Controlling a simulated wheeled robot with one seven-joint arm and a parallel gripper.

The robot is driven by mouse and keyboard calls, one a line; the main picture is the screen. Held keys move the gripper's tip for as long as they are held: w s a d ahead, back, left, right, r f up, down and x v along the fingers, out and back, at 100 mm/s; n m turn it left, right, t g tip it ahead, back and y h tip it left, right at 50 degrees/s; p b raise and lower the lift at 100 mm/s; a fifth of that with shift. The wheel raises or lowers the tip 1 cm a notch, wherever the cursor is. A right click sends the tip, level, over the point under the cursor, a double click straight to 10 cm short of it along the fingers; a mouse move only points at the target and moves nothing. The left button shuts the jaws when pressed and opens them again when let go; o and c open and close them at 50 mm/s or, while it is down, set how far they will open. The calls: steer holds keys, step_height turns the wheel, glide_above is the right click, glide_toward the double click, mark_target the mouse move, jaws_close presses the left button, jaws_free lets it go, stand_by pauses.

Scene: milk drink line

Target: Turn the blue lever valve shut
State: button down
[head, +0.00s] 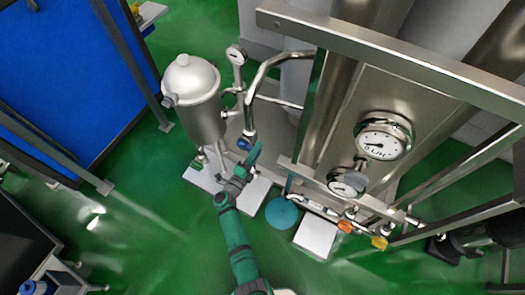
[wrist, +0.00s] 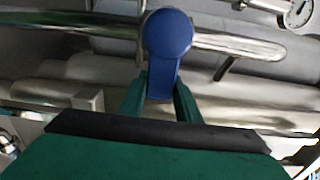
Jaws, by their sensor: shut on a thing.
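The blue lever valve (wrist: 168,38) is in the upper middle of the wrist view, in front of a shiny metal pipe. Its round head is at the top and its handle runs down between my fingers. My gripper (wrist: 161,88) is shut on the lever's handle, with a green finger on each side. In the head view the blue lever (head: 244,144) is a small spot at the lower end of a curved pipe, and my gripper (head: 250,157) reaches it from below. The fingertips partly hide the lever there.
A steel vessel (head: 196,96) stands left of the valve. A frame with pressure gauges (head: 383,139) and pipes stands to the right. An orange knob (head: 345,226) and a yellow knob (head: 379,242) are low on the right.

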steer(key=shift+s+f, duration=0.1)
steer(key=shift+f, duration=0.1)
steer(key=c, duration=1.3)
jaws_free()
steer(key=shift+c, duration=0.2)
steer(key=shift+r, duration=0.1)
steer(key=shift+a, duration=0.1)
steer(key=v, duration=1)
steer(key=shift+s, duration=0.3)
steer(key=shift+a, duration=0.1)
